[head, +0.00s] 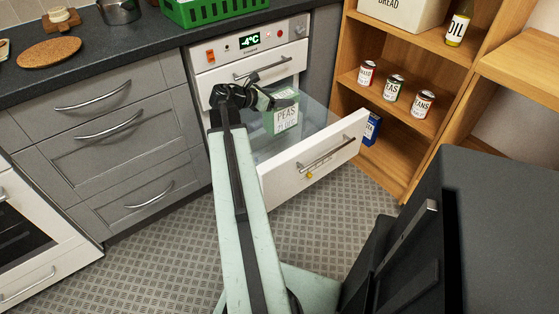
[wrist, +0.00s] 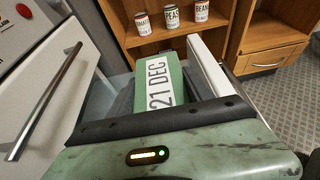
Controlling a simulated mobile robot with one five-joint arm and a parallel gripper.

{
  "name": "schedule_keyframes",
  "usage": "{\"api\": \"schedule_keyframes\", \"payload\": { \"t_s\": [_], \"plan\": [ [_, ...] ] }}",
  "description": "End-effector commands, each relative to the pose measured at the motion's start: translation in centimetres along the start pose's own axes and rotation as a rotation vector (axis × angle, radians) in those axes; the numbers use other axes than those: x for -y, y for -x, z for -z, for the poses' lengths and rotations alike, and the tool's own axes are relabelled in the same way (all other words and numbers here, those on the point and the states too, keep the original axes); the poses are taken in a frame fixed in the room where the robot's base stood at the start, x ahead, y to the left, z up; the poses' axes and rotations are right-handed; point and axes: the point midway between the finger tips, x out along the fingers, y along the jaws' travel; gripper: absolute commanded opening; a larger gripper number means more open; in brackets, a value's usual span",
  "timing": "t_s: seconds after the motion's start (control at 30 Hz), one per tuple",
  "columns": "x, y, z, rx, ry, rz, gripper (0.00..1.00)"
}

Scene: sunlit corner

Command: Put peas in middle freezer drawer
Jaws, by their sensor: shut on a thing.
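The peas (head: 284,114) are a green box with a white label, seen in the head view over the open drawer's clear bin. In the wrist view the peas box (wrist: 165,85) shows its "21 DEC" side just beyond my gripper. My gripper (head: 256,97) is shut on the box at its upper left part. The freezer drawer (head: 312,160) is pulled out, with a white front, a metal handle and clear sides. It is below a closed upper front (head: 250,72). Whether the box touches the drawer's floor I cannot tell.
The freezer's display (head: 250,42) reads -4°C. A wooden shelf (head: 400,100) with several cans stands close to the right of the drawer. A blue box (head: 371,128) is on its lower level. Grey closed cabinets (head: 110,130) are on the left. A green basket (head: 215,10) is on the counter.

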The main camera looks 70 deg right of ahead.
Motion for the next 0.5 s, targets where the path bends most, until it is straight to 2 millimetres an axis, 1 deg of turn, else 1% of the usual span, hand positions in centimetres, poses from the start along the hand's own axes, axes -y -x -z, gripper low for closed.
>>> {"api": "schedule_keyframes", "payload": {
  "t_s": [0.03, 0.1, 0.2, 0.33, 0.5],
  "plan": [
    [0.0, -1.7, 3.9, 0.002, 0.002, -0.003, 0.00],
    [0.0, -2.6, 6.1, 0.002, 0.004, -0.006, 0.00],
    [-0.1, -3.5, 8.4, 0.002, 0.006, -0.012, 0.00],
    [-0.1, -4.1, 9.8, 0.002, 0.008, -0.016, 0.00],
    [-0.1, -4.2, 9.9, 0.002, 0.009, -0.018, 0.00]
  ]
}}
